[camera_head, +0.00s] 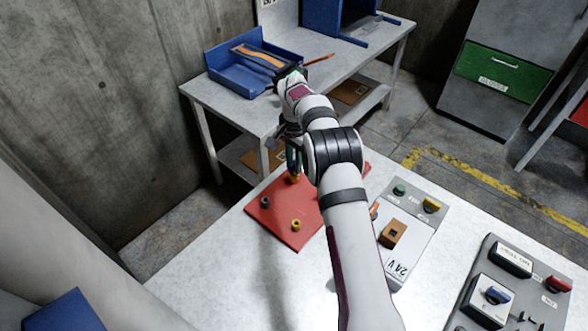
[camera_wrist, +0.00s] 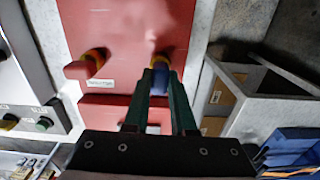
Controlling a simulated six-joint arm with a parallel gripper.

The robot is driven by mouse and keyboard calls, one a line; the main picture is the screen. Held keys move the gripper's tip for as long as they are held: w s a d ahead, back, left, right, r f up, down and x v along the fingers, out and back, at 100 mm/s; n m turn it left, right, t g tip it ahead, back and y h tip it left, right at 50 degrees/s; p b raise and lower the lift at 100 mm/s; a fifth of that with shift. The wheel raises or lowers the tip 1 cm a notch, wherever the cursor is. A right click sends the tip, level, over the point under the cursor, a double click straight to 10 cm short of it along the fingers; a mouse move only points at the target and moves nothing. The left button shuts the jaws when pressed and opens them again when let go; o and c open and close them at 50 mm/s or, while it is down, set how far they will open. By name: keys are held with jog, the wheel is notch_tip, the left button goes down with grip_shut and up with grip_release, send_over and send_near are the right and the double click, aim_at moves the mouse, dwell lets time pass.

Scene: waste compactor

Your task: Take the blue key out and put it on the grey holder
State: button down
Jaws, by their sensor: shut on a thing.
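My gripper (camera_wrist: 160,77) is shut on a small blue piece (camera_wrist: 158,84), which looks like the blue key, above the red board. In the wrist view the blue piece sits between the dark green fingers, right by a yellow ring; I cannot tell whether they touch. In the head view my gripper (camera_head: 293,160) points down over the far part of the red board (camera_head: 283,238), and my arm hides part of it. A dark grey round holder (camera_head: 265,202) stands on the board's left side. A yellow holder (camera_head: 296,225) stands nearer the front.
Right of the board is a grey 24 V panel (camera_head: 418,240) with buttons. A bench with a blue tray (camera_head: 240,75) stands behind. The table left of the board is clear.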

jog(key=shift+r, duration=2.4)
jog(key=s+a+r, duration=0.3)
jog(key=s+a, duration=0.5)
jog(key=shift+s, duration=0.1)
jog(key=shift+f, duration=2.8)
jog(key=shift+f, duration=1.75)
jog(key=c, duration=0.7)
grip_release()
jog(key=shift+o, duration=0.2)
